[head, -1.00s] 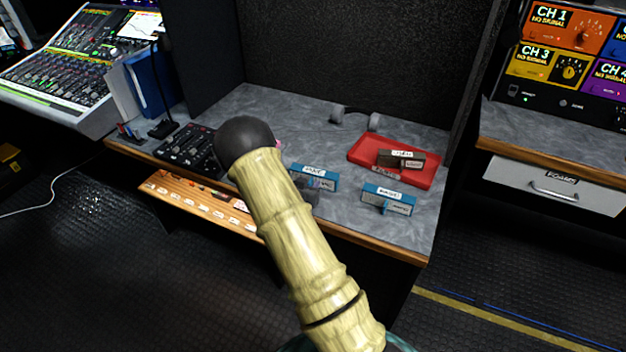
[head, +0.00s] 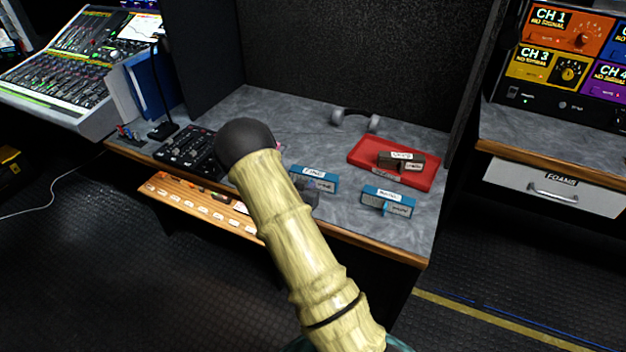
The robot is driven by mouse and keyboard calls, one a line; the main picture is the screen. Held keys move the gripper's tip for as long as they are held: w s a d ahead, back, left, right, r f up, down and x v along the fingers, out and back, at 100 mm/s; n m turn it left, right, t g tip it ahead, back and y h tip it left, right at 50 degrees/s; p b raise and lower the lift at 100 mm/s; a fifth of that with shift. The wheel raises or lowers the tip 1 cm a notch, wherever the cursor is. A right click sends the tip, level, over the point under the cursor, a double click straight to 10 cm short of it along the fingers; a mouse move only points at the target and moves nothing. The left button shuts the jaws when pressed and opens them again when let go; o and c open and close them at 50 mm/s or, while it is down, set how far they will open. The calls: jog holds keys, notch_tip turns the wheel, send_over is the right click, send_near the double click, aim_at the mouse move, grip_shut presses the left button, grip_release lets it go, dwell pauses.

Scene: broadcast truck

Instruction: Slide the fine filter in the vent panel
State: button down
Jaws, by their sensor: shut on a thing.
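A blue filter (head: 326,184) with a white label that seems to read "FINE" is on the grey counter, just right of my arm. My gripper (head: 310,195), dark and mostly hidden behind my arm, is at its front side and shut on it. I cannot tell whether the filter is lifted off the counter. A second blue filter (head: 376,203) with a label too small to read sits to the right, near the counter's front edge. I cannot make out the vent panel in this view.
A red tray (head: 424,176) holds a dark brown labelled block (head: 386,160). Headphones (head: 338,116) lie behind it. A small black mixer (head: 185,152) and a desk microphone (head: 163,129) stand at left. Bare counter (head: 290,115) lies in the middle back.

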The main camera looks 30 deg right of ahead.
aim_at(308, 177)
jog(key=shift+r+p, duration=1.2)
jog(key=shift+r, duration=0.8)
